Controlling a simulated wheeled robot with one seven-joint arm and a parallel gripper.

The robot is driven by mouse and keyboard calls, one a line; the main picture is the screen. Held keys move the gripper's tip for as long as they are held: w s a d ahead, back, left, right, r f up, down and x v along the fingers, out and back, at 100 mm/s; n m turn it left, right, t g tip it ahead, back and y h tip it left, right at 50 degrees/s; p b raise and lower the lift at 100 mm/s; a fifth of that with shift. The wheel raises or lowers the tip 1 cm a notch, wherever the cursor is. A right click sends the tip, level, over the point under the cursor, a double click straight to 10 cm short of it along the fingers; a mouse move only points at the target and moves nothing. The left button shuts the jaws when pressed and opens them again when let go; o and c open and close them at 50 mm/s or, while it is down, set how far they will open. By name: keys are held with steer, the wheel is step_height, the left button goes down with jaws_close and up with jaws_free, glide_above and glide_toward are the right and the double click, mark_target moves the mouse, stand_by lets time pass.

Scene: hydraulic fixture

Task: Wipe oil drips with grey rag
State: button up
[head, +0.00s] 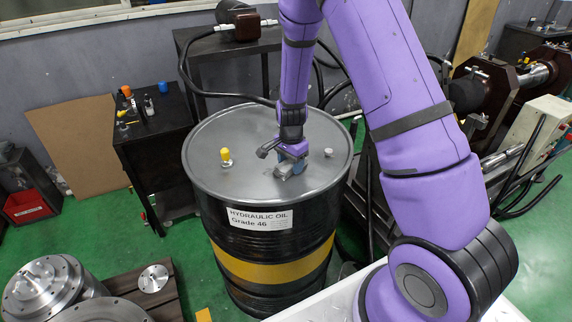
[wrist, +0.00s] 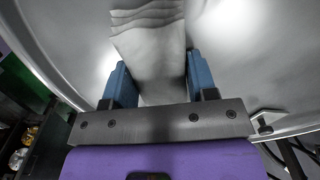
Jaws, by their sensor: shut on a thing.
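My gripper (wrist: 157,85) is shut on a grey rag (wrist: 150,45), which shows between its two blue fingers in the wrist view. The rag's folded layers extend beyond the fingertips over the grey drum top. In the head view my gripper (head: 288,168) is low over the lid of the hydraulic oil drum (head: 266,268), right of the lid's middle, with the rag (head: 284,171) at its fingers. I cannot tell whether the rag touches the lid. No oil drips can be made out; the area under the rag is hidden.
A yellow-capped fitting (head: 226,157) stands on the lid's left, and a small grey plug (head: 328,153) is on its right. A black side table (head: 160,140) with small bottles is left of the drum. Machinery (head: 500,95) and black hoses crowd the right.

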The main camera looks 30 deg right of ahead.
mark_target(274, 167)
steer(key=shift+d, duration=1.15)
steer(key=shift+a+r, duration=0.1)
steer(key=shift+a, duration=3.85)
steer(key=shift+s+a+f, duration=0.1)
steer(key=shift+a+f, duration=0.05)
steer(key=shift+a, duration=0.75)
steer(key=shift+a+f, duration=0.1)
steer(key=shift+a, duration=0.8)
steer(key=shift+a+r, duration=0.1)
steer(key=shift+r, duration=2.95)
